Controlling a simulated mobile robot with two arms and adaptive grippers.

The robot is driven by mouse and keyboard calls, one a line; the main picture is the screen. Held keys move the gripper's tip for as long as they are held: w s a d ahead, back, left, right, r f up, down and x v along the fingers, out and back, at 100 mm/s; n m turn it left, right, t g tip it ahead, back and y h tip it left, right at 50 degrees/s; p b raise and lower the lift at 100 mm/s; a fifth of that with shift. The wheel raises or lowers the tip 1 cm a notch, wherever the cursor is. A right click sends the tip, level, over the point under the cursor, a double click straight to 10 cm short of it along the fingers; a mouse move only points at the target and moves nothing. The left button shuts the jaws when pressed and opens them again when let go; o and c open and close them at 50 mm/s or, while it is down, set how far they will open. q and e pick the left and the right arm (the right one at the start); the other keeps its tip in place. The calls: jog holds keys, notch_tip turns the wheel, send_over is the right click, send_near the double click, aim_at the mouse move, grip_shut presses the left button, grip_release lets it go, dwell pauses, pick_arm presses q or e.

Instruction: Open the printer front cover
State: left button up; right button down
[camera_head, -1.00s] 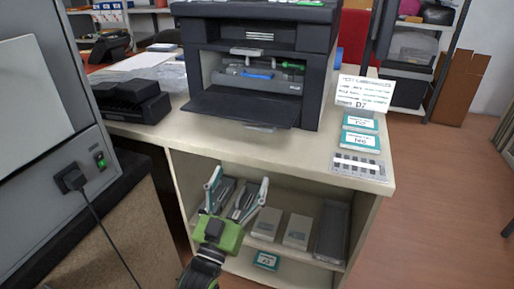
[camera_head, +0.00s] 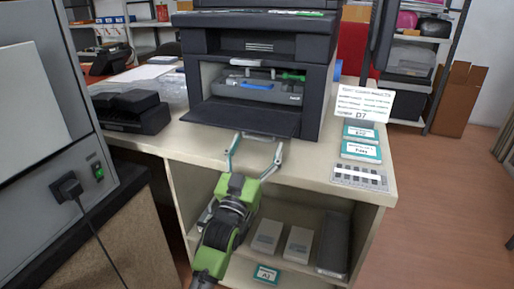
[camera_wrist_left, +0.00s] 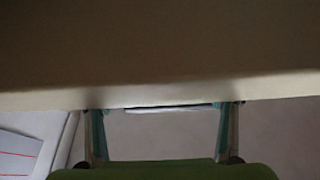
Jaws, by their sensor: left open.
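The dark printer (camera_head: 262,65) stands on the cream counter. Its front cover (camera_head: 242,117) is folded down and lies out toward the counter's front, so the inside bay (camera_head: 262,86) with grey, blue and green parts shows. My left gripper (camera_head: 256,139) is open and empty, its fingers spread just below and in front of the cover, at the counter's front edge. Whether the fingers touch the edge or cover I cannot tell. My right gripper is not in view.
The counter (camera_head: 300,168) has a sign card (camera_head: 362,103), small labelled boxes (camera_head: 361,151) and a striped card (camera_head: 359,177) at right. A black device (camera_head: 130,110) stands at left. Cartridges (camera_head: 298,243) fill the shelf below. A grey machine (camera_head: 45,120) stands at far left.

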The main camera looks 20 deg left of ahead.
pick_arm(q)
jog(key=shift+w, duration=0.1)
jog(key=shift+a+r, duration=0.1)
jog(key=c, duration=1.5)
jog(key=shift+s+r, duration=0.35)
jog(key=c, duration=0.5)
jog(key=shift+f, duration=0.1)
grip_shut()
jog(key=shift+w, duration=0.15)
